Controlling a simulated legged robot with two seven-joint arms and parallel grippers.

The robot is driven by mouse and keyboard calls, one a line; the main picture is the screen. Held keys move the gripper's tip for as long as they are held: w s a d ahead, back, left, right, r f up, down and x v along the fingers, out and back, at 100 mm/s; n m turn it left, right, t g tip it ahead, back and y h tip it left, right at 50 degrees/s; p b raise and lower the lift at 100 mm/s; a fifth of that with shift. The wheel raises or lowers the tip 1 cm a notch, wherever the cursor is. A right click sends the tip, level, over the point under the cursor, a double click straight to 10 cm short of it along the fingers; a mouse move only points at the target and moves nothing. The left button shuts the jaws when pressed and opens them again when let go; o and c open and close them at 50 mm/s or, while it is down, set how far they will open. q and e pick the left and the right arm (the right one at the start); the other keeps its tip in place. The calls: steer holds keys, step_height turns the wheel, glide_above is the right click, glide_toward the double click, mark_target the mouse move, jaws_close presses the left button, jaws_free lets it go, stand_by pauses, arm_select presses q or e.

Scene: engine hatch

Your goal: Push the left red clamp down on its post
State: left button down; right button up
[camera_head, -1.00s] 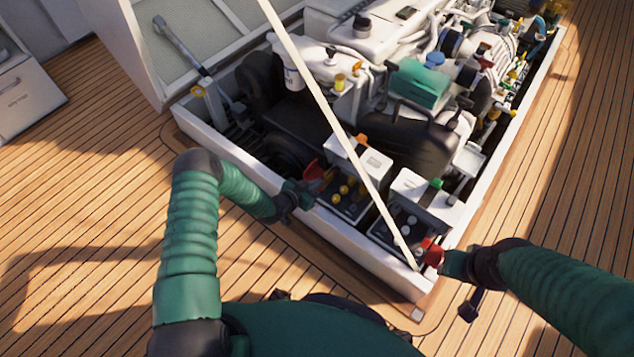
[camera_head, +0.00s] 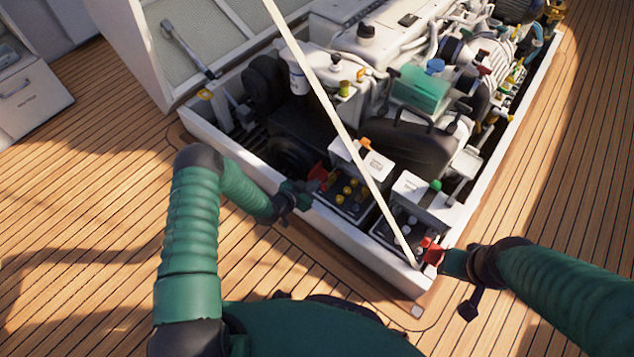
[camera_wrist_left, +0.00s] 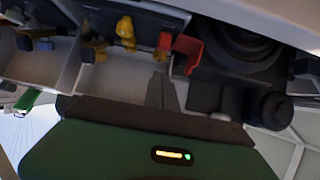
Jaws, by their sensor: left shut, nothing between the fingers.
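The left red clamp (camera_head: 318,171) is at the left end of the left battery box, near the hatch's front wall. My left gripper (camera_head: 302,190) is shut and empty just in front of it. In the left wrist view the closed fingertips (camera_wrist_left: 162,88) are close below the red clamp (camera_wrist_left: 186,47), which looks tilted. I cannot tell whether they touch. The post under the clamp is hidden. A second red clamp (camera_head: 431,250) is at the right battery box, with my right gripper (camera_head: 447,262) beside it; its fingers are too small to read.
A white strut (camera_head: 335,118) slants across the hatch between the two arms. The white hatch wall (camera_head: 340,238) runs in front of the boxes. Yellow caps (camera_head: 348,190) are beside the left clamp. The engine (camera_head: 420,88) fills the back. The wooden deck is clear.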

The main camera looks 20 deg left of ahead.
arm_select(q)
steer(key=s+a+r+p, duration=0.1)
steer(key=s+a+p, duration=0.1)
steer(key=s, duration=0.4)
steer(key=shift+r, duration=0.3)
steer(key=shift+r, duration=0.1)
step_height(320, 180, up, 15)
steer(key=s+a+g+y, duration=0.1)
steer(key=s+g+y, duration=0.2)
steer(key=g, duration=0.2)
steer(key=s+d+r+n+g+y, duration=0.1)
steer(key=s+d+r+n+g, duration=0.1)
steer(key=s+r, duration=0.55)
steer(key=s+d+r+n+g, duration=0.2)
steer(key=s+r, duration=0.4)
steer(key=s, duration=0.3)
step_height(320, 180, up, 34)
steer(key=p, duration=3.5)
